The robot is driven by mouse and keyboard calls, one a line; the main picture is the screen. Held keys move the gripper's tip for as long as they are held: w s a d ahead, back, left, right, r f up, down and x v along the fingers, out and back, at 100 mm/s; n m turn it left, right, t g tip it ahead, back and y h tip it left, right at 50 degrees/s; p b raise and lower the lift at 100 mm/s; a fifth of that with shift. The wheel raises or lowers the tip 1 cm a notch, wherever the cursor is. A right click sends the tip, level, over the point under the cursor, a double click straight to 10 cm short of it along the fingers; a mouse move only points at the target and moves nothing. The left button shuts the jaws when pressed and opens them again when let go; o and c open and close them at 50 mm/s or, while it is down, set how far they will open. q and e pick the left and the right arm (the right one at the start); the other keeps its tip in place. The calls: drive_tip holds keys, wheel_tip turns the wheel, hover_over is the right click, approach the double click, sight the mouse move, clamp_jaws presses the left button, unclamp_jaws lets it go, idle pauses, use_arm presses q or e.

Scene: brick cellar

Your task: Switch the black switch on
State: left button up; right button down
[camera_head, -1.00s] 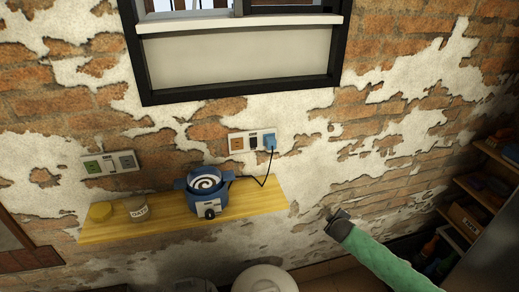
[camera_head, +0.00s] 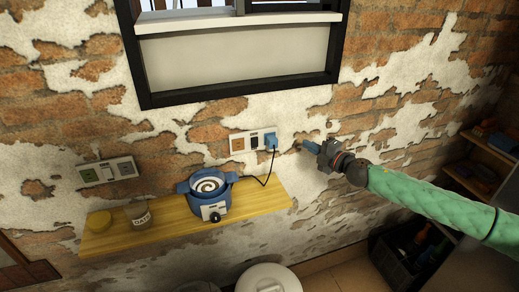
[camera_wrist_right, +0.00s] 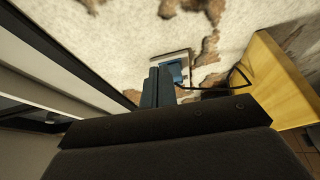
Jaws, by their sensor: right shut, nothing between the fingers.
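The black switch (camera_head: 254,142) sits in the middle of a white wall panel (camera_head: 245,133), between an orange-brown insert (camera_head: 238,145) and a blue plug (camera_head: 270,141). Its on or off position is too small to tell. My right gripper (camera_head: 306,144) is shut and empty, to the right of the panel and apart from it, fingers pointing left. In the right wrist view the shut fingers (camera_wrist_right: 157,85) point at the panel (camera_wrist_right: 172,54) and its blue plug (camera_wrist_right: 175,72); the black switch cannot be made out there. My left gripper is not in view.
A black cord (camera_head: 272,170) runs from the plug to a blue cooker (camera_head: 208,190) on a yellow shelf (camera_head: 160,222). A jar (camera_head: 139,214) and a yellow round item (camera_head: 99,221) stand there. Another panel (camera_head: 108,170) is at left. A window (camera_head: 240,50) is above.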

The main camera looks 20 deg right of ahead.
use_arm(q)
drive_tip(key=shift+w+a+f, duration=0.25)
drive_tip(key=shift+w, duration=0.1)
use_arm(e)
drive_tip(key=s+a+n+g+y, duration=0.3)
drive_tip(key=s+a+g+y, duration=0.1)
drive_tip(key=a, duration=0.3)
drive_tip(key=shift+s+a+f+n+y, duration=0.25)
drive_tip(key=shift+s+f+n+y, duration=0.05)
drive_tip(key=shift+s+f+n, duration=0.15)
drive_tip(key=p, duration=0.7)
approach(252, 147)
drive_tip(key=s+a+x, duration=0.1)
drive_tip(key=x, duration=0.4)
drive_tip(key=shift+w+d+p, duration=0.25)
drive_tip(key=shift+w+p, duration=0.05)
drive_tip(key=shift+w, duration=0.5)
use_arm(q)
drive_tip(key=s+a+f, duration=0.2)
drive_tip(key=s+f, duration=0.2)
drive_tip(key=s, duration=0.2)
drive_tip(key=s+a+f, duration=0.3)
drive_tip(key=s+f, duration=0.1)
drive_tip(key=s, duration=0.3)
